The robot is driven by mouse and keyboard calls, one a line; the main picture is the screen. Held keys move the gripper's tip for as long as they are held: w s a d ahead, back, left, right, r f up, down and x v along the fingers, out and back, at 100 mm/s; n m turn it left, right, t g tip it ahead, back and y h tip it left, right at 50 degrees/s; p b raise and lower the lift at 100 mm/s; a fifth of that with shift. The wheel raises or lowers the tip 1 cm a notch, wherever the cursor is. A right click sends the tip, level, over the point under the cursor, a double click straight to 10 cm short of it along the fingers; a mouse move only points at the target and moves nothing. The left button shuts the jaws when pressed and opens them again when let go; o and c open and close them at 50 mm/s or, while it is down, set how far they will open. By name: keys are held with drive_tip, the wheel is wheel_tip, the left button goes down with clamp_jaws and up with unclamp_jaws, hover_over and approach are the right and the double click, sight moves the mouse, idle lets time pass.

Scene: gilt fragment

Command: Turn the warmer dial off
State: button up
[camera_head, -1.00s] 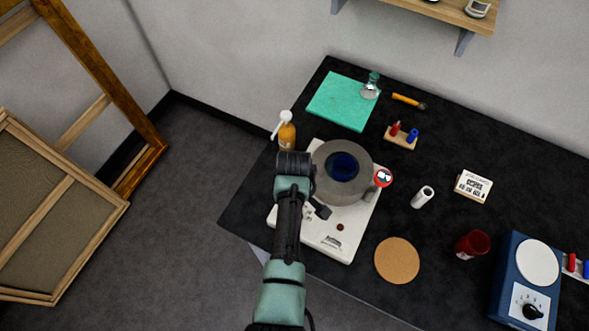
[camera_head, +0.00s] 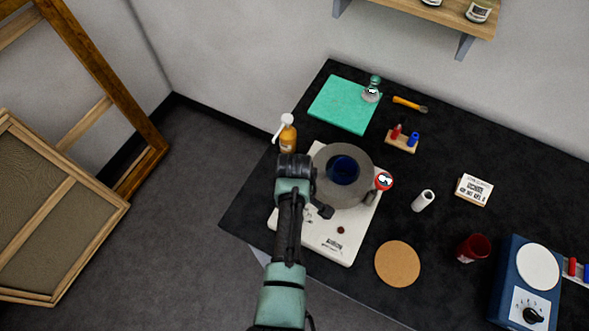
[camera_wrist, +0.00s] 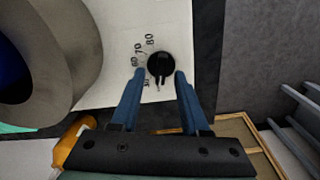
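The warmer is a white base plate (camera_head: 335,244) with a grey round collar (camera_head: 328,163) and a dark blue vessel (camera_head: 343,169) in its middle. Its black round dial (camera_wrist: 160,65) shows in the wrist view near the plate's edge, beside printed numbers such as 60, 70 and 80. A pointer on the dial points to the bottom of that view. My gripper (camera_wrist: 159,74) is open, with one blue fingertip on each side of the dial. Whether the tips touch it I cannot tell. In the head view my arm hides the dial.
An amber pump bottle (camera_head: 288,133) stands close to the collar on the left. A cork disc (camera_head: 397,264) lies in front. A blue device (camera_head: 516,283) with its own black knob stands far right.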

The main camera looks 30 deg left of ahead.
wheel_tip(320, 180, up, 13)
drive_tip(key=b, duration=0.1)
drive_tip(key=shift+b, duration=0.3)
idle(0.4)
drive_tip(key=shift+f, duration=0.1)
idle(0.4)
